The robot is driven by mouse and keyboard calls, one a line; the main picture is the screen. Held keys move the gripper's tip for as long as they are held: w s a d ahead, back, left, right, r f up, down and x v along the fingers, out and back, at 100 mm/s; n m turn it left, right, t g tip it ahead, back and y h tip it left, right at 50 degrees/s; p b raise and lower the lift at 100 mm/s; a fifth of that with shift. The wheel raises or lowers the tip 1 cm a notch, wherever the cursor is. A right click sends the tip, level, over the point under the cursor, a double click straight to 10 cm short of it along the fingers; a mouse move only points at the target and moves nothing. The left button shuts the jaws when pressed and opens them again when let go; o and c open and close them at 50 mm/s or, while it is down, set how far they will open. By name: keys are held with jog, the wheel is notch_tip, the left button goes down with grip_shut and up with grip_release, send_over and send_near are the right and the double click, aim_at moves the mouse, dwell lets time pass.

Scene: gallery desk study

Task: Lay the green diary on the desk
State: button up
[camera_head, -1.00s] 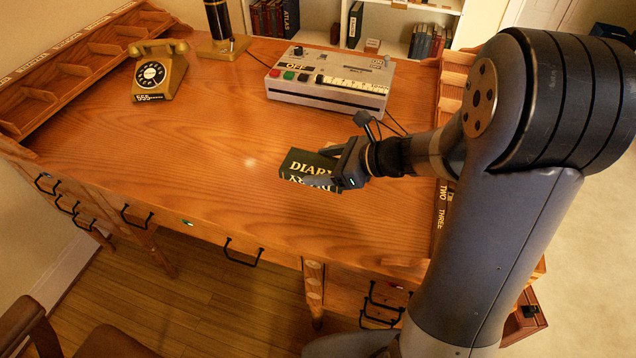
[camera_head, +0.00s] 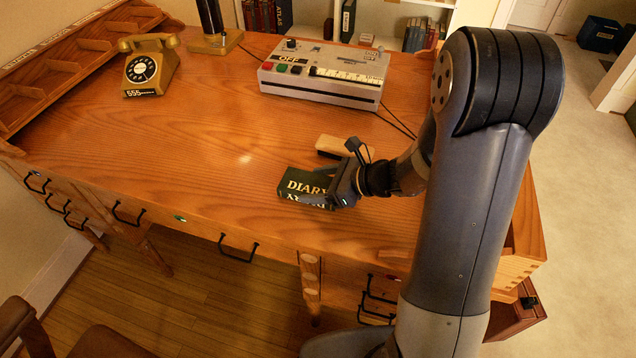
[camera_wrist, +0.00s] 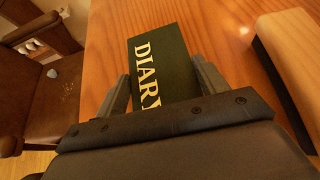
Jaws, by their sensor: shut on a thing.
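The green diary (camera_head: 300,185), dark green with "DIARY" in pale letters, is at the middle right of the desk in the head view. My gripper (camera_head: 335,190) is shut on its right end. In the wrist view the diary (camera_wrist: 163,62) sits between the two fingers of my gripper (camera_wrist: 160,92). The diary is at or just above the wooden desk (camera_head: 190,150); I cannot tell whether it touches. Its right end is hidden by my gripper.
A wood-topped block with a dark base (camera_head: 338,147) lies just behind my gripper; it also shows in the wrist view (camera_wrist: 292,50). A grey switch box (camera_head: 325,75) stands at the back, a yellow telephone (camera_head: 150,68) at back left. The desk left of the diary is clear.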

jog(key=o, duration=1.3)
jog(key=shift+c, duration=0.2)
jog(key=shift+r+p, duration=0.25)
jog(key=shift+p, duration=0.1)
jog(key=p+v, duration=0.1)
jog(key=v, duration=1.1)
jog(key=shift+d+f, duration=0.1)
jog(key=shift+f, duration=0.05)
